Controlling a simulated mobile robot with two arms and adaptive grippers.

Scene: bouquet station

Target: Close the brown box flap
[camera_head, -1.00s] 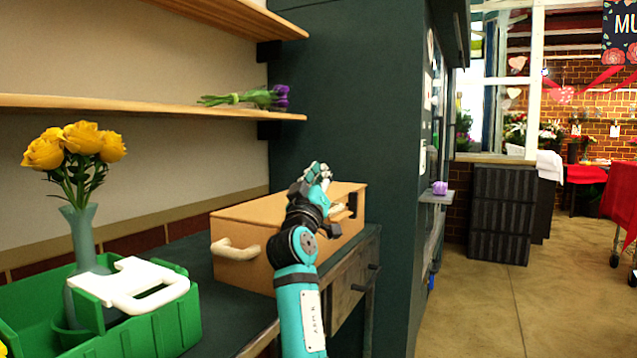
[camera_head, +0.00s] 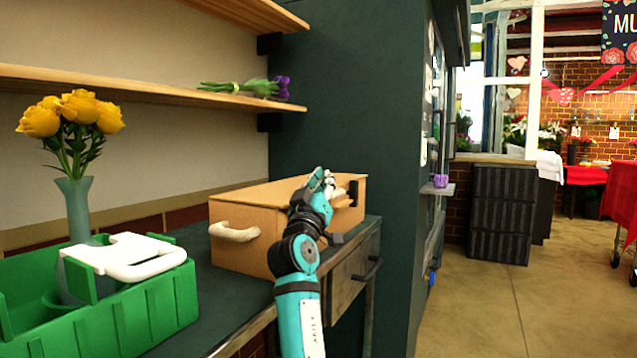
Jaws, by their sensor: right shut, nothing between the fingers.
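The brown box (camera_head: 240,252) stands on the dark counter against the teal-grey wall. It has a white handle (camera_head: 234,232) on its left side and a dark fitting (camera_head: 353,193) at its far right. Its upper face looks nearly level; whether the flap lies fully flat I cannot tell. My right gripper (camera_head: 326,184) is shut and empty at the right part of the box top. My right arm hides the front right of the box. Whether the gripper touches the flap is not clear. My left gripper is not in view.
A green crate (camera_head: 150,318) with a white handle stands at the front left. A vase (camera_head: 78,208) of yellow roses rises from it. A wooden shelf (camera_head: 130,86) with purple flowers (camera_head: 281,87) hangs above. Open floor (camera_head: 470,310) lies to the right.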

